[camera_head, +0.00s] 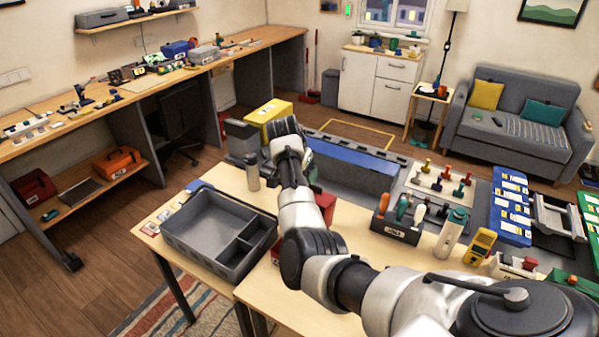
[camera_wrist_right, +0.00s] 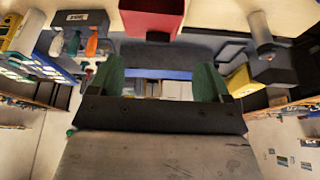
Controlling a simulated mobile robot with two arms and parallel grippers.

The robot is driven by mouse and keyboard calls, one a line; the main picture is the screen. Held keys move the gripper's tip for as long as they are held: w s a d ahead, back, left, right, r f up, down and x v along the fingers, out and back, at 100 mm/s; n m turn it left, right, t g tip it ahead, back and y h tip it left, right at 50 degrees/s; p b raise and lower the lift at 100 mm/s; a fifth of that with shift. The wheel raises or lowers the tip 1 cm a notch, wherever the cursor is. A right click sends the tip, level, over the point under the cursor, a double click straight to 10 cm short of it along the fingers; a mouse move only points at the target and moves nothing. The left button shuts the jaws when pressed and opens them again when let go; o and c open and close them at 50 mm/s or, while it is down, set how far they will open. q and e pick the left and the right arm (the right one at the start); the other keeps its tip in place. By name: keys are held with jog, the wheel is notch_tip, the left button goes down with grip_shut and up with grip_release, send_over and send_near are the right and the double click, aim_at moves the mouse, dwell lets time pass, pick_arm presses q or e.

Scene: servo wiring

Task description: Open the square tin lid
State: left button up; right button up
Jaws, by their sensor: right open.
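I cannot pick out a square tin or its lid with certainty in either view. My right arm reaches from the lower right of the head view across the table, and its fingertips are hidden there behind the wrist. In the right wrist view my right gripper (camera_wrist_right: 160,82) is open, its two green-padded fingers apart with nothing held between them. A blue strip and small pale shapes show beyond the gap. A red box (camera_head: 326,204) stands partly hidden behind my arm; a red box (camera_wrist_right: 152,14) also shows at the top of the wrist view. My left gripper is not in view.
A grey divided tray (camera_head: 180,238) sits at the table's left. A grey cylinder (camera_head: 252,172) and yellow box (camera_head: 269,112) are near my wrist. A tool holder (camera_head: 396,228), white bottle (camera_head: 450,232), yellow meter (camera_head: 479,247) and blue bins (camera_head: 511,205) crowd the right.

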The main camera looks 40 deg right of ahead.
jog(key=shift+v, duration=0.8)
jog(key=shift+d, duration=0.1)
jog(key=b+v, duration=0.4)
jog(key=v, duration=0.7)
jog(key=shift+f, duration=0.1)
